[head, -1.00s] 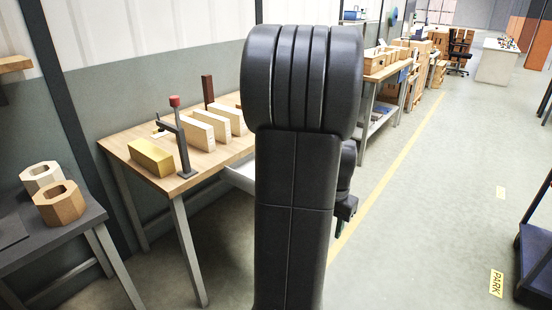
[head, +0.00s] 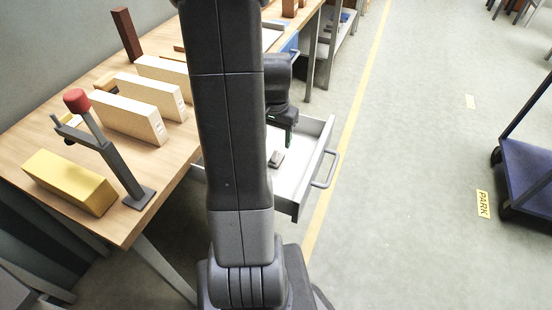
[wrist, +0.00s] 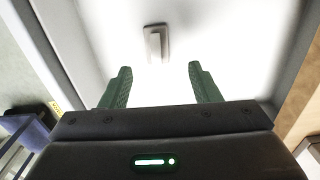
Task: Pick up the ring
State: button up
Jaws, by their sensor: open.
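A small grey item (head: 277,158) lies on the white floor of an open drawer (head: 325,152). In the wrist view the item (wrist: 156,44) looks like a short pale bar with a darker grey edge, and I cannot make out a ring shape or tell whether it is the ring. My gripper (head: 289,138) hangs over the drawer, pointing down, beside the item in the head view. In the wrist view the green fingers of my gripper (wrist: 158,70) are apart with nothing between them. The item lies beyond the fingertips, roughly in line with the gap.
The wooden workbench (head: 170,185) stands left of the drawer. It holds a yellow block (head: 70,182), a red-topped stand (head: 105,145) and pale blocks (head: 128,117). A blue cart (head: 528,170) stands at the right. The floor between cart and drawer is clear.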

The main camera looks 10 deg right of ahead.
aim_at(277, 150)
jog(key=f, duration=0.6)
jog(key=shift+s+b, duration=0.35)
jog(key=shift+s, duration=0.05)
jog(key=shift+f, duration=0.55)
jog(key=c, duration=1.1)
